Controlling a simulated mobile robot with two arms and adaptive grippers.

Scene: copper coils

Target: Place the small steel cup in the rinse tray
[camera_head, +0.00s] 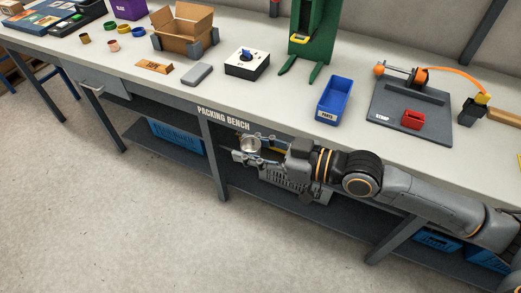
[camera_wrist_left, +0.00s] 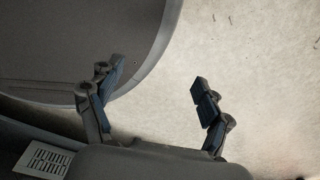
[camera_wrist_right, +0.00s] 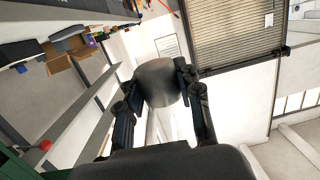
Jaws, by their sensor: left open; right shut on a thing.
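The small steel cup (camera_head: 250,145) is between the fingers of my right gripper (camera_head: 250,149), in front of the packing bench's front edge. In the right wrist view the cup (camera_wrist_right: 158,82) shows as a dark grey rounded shape between the two fingers, which are shut on it. My left gripper (camera_wrist_left: 157,78) shows only in the left wrist view, open and empty above the pale floor. I cannot make out anything that is clearly the rinse tray.
The packing bench (camera_head: 285,112) carries a blue parts bin (camera_head: 334,100), a black-and-white box with a blue knob (camera_head: 247,63), a grey block (camera_head: 197,74), a cardboard box (camera_head: 183,30) and a green stand (camera_head: 310,30). Blue crates (camera_head: 176,137) sit below. The floor at front left is clear.

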